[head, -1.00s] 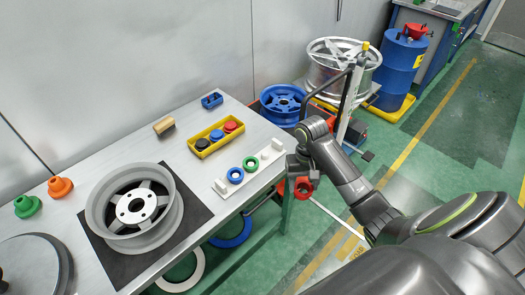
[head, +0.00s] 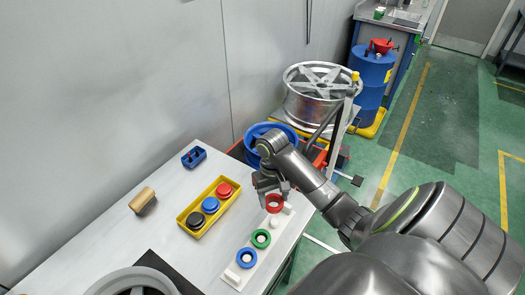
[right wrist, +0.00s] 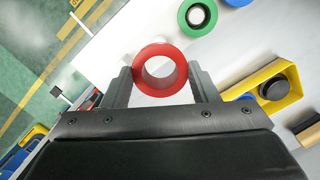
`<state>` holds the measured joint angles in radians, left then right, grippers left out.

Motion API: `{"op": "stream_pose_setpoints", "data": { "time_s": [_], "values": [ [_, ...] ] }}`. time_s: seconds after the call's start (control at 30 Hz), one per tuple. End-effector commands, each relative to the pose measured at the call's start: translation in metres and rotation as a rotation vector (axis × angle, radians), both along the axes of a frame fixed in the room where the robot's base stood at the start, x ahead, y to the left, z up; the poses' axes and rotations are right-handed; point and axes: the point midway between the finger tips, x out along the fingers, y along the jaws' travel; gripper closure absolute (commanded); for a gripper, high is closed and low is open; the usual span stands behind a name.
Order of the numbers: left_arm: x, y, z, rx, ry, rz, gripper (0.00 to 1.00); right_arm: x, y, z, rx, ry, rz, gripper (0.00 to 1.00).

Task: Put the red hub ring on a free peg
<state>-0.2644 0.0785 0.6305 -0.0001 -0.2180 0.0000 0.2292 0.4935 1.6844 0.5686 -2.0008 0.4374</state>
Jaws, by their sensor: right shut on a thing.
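The red hub ring (head: 275,211) is held between the fingers of my right gripper (head: 273,197), above the far end of the white peg strip (head: 238,272). In the right wrist view the red ring (right wrist: 160,49) sits between the two fingertips, its hole facing the camera and bare white surface showing through it. A blue ring (head: 247,266) and a green ring (head: 261,246) sit around pegs on the strip. A bare white peg (head: 275,222) stands between the green ring and the red one. My left gripper is not in view.
A yellow tray (head: 184,217) with black, blue and red round parts stands left of the strip. A wooden-handled brush (head: 142,199) and a blue block (head: 194,157) lie beyond. A wheel (head: 135,280) stands at the near edge. Bare table lies between tray and strip.

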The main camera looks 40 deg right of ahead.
Motion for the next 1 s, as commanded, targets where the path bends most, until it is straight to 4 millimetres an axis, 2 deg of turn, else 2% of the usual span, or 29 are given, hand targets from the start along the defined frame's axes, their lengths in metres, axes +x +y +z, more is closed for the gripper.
{"op": "stream_pose_setpoints", "data": {
  "time_s": [0.2,0.33,0.47,0.7,1.0],
  "values": [
    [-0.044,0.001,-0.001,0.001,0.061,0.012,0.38,-0.002,0.001,-0.040,0.004,0.007,-0.003,0.67],
    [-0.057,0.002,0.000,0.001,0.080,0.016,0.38,-0.001,0.001,-0.056,0.001,0.005,-0.001,0.67],
    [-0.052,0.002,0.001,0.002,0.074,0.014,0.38,-0.002,0.001,-0.068,0.003,0.005,0.000,0.67],
    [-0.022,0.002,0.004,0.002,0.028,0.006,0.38,-0.002,0.001,-0.095,0.001,0.004,0.000,0.67],
    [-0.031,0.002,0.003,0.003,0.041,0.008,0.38,-0.002,0.000,-0.098,0.000,0.002,0.000,0.67]
  ]
}}
